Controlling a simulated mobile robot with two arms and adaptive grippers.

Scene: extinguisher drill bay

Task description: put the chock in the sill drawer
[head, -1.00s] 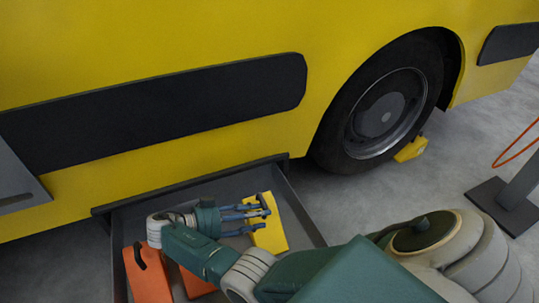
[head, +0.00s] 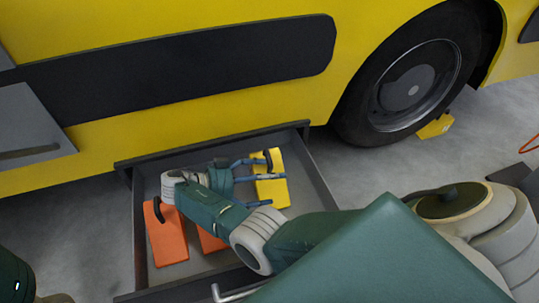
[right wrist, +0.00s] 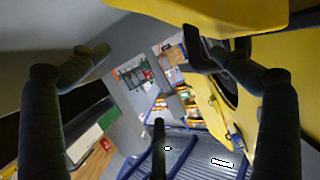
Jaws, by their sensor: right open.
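A yellow chock (head: 271,189) with a black handle lies inside the open sill drawer (head: 320,187), at its right side. My right gripper (head: 268,168) is open over the drawer, its blue fingers by the chock's handle; contact cannot be told. In the right wrist view the open fingers (right wrist: 160,52) stand wide apart, with the chock's yellow body (right wrist: 225,14) at the top and its black handle close to the right finger. Another yellow chock (head: 436,126) sits on the floor against the wheel. My left gripper is not in view.
Two orange blocks (head: 167,238) lie in the drawer's left and middle, partly under my right arm. The yellow vehicle side (head: 230,110) rises right behind the drawer. The wheel (head: 405,85) stands to the right. Grey floor is clear between drawer and wheel.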

